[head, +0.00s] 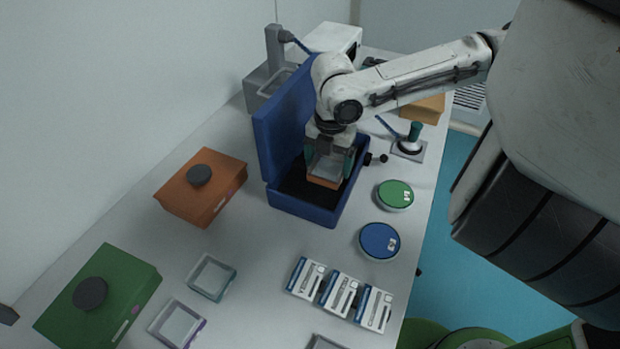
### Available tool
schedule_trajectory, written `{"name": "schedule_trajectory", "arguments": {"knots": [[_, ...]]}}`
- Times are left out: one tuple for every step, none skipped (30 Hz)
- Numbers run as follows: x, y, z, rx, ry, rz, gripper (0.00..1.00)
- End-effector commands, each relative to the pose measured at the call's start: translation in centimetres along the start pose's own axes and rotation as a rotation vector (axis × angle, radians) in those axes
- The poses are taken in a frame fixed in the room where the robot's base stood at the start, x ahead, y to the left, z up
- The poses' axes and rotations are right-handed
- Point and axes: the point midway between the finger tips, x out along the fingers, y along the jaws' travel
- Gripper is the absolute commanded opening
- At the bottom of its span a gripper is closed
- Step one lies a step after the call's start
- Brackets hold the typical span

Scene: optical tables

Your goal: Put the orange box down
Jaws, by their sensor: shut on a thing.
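My gripper (330,155) points down into an open blue case (305,211). It is shut on a small orange box (324,182), with a greyish, clear-looking upper part between the fingers and an orange lower edge. The small box is inside or just above the dark interior of the case; I cannot tell whether it touches the bottom. The blue lid stands up at the left of the case. A larger orange box (220,187) with a black round knob on top stands on the table to the left, apart from my gripper.
A green box (125,285) with a black knob stands at the lower left. Two small clear boxes (212,278) (177,325) lie near it. A green round tin (395,195), a blue round tin (379,241) and three white-blue packs (340,294) are at the right. The table (265,255) is bare in front of the case.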

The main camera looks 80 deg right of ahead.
Motion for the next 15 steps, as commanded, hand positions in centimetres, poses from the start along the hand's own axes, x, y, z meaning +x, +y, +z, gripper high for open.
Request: {"name": "schedule_trajectory", "arguments": {"knots": [[1.1, 0.7, -0.2, 0.0, 0.004, -0.002, 0.53], [1.6, 1.1, -0.2, 0.001, 0.004, -0.003, 0.53], [2.2, 1.7, -0.2, 0.0, 0.003, -0.003, 0.53], [2.7, 2.0, -0.2, 0.001, 0.003, -0.003, 0.53], [3.0, 2.4, -0.2, 0.0, 0.002, -0.002, 0.53], [3.5, 2.7, -0.2, 0.001, 0.002, -0.003, 0.53], [3.9, 2.9, -0.3, 0.001, 0.002, -0.003, 0.53], [4.1, 3.1, -0.3, 0.001, 0.002, -0.002, 0.53], [4.3, 3.4, -0.2, 0.001, 0.001, -0.002, 0.53], [4.5, 3.5, -0.2, 0.001, 0.001, -0.001, 0.53], [4.6, 3.5, -0.2, 0.001, 0.001, -0.001, 0.53], [4.7, 3.6, -0.2, 0.002, 0.001, -0.001, 0.53], [4.8, 3.8, -0.2, 0.002, 0.001, -0.001, 0.53], [5.0, 3.9, -0.3, 0.002, 0.001, -0.002, 0.53], [5.3, 4.2, -0.3, 0.002, 0.002, -0.002, 0.53]]}}
